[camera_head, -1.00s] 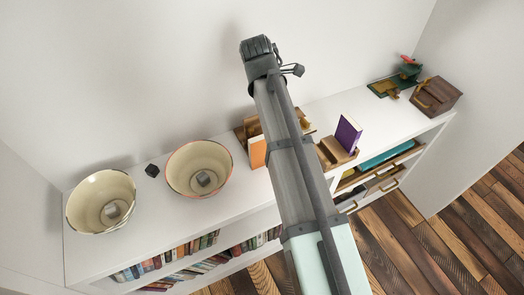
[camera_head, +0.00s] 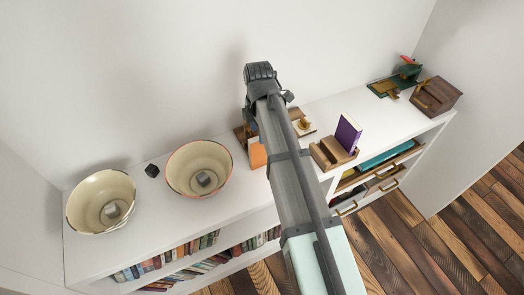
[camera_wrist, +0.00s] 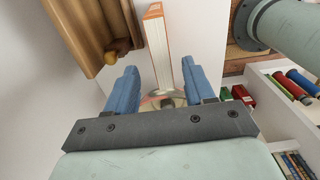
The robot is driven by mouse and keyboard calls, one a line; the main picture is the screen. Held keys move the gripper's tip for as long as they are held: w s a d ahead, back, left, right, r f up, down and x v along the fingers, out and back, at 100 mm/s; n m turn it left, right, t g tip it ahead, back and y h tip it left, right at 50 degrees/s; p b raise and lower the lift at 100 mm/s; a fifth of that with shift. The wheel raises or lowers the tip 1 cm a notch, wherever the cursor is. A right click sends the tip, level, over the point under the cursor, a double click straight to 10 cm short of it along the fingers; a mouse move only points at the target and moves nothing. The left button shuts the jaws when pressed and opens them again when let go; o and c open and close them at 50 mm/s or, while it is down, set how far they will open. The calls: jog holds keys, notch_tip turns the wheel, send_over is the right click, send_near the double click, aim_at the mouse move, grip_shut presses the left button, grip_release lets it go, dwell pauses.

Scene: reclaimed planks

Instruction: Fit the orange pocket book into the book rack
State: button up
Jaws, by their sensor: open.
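The orange pocket book (camera_head: 257,154) stands upright on the white shelf top, partly hidden by my arm in the head view. In the wrist view the book (camera_wrist: 158,45) shows as a narrow pale strip with orange edges, in line with the gap between the fingers. My gripper (camera_wrist: 160,68) has its two blue fingers spread, one to each side of that line; I cannot tell how far above the book they are. The wooden book rack (camera_head: 327,155) stands right of my arm, with a purple book (camera_head: 348,134) upright at its right end. The gripper is hidden in the head view.
Two cream bowls (camera_head: 75,205) (camera_head: 171,178) and a small black cube (camera_head: 152,170) are at left. A wooden piece with a brass knob (camera_head: 304,124) is behind my arm. A wooden box (camera_head: 437,96) stands at far right.

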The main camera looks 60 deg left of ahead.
aim_at(262, 151)
notch_tip(262, 151, down, 6)
jog(key=shift+w+d, duration=0.15)
jog(key=shift+w, duration=0.25)
dwell(0.3)
grip_shut()
